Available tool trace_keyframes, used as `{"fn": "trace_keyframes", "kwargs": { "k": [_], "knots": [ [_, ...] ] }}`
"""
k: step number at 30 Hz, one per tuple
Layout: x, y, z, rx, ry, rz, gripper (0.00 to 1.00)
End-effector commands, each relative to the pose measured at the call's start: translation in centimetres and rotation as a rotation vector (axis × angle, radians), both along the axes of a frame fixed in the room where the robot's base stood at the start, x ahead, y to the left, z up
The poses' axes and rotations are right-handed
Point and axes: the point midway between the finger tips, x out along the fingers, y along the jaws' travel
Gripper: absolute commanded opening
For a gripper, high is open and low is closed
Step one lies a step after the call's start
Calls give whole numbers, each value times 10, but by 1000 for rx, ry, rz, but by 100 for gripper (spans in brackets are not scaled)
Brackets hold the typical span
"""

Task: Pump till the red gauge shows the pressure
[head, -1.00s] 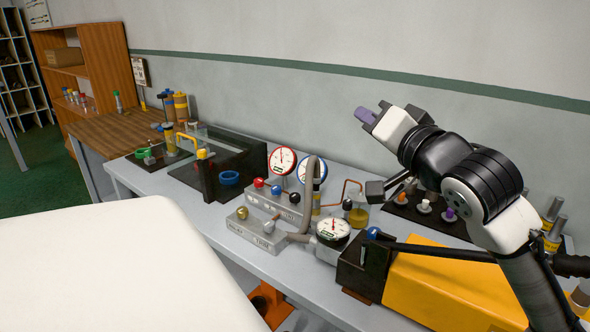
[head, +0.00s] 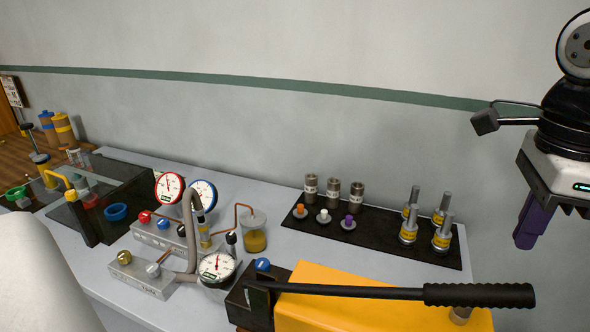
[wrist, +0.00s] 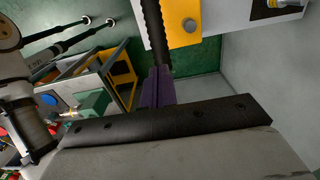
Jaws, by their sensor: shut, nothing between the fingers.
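The red-rimmed gauge (head: 169,188) stands on the valve block at the left of the bench in the head view. Its needle is too small to read surely. The yellow hand pump (head: 370,305) sits at the front, with its long black lever (head: 360,291) lying nearly level and its ribbed grip (head: 480,295) to the right. My gripper (head: 528,240) hangs above and to the right of the grip, apart from it, its purple fingers shut and empty. In the wrist view the purple fingers (wrist: 157,88) appear below the ribbed grip (wrist: 155,35).
Red, blue and yellow knobs sit on the valve blocks (head: 140,276). A black tray (head: 430,250) holds metal fittings behind the lever.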

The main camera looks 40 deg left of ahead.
Motion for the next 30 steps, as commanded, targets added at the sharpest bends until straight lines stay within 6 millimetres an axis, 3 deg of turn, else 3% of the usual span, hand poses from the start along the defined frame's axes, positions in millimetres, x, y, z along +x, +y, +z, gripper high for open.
{"fn": "trace_keyframes", "kwargs": {
  "k": [18, 30],
  "knots": [
    [0, 0, -63, 1, 0, 2, 0],
    [0, 1, -74, 1, -1, 3, 0]
  ]
}}
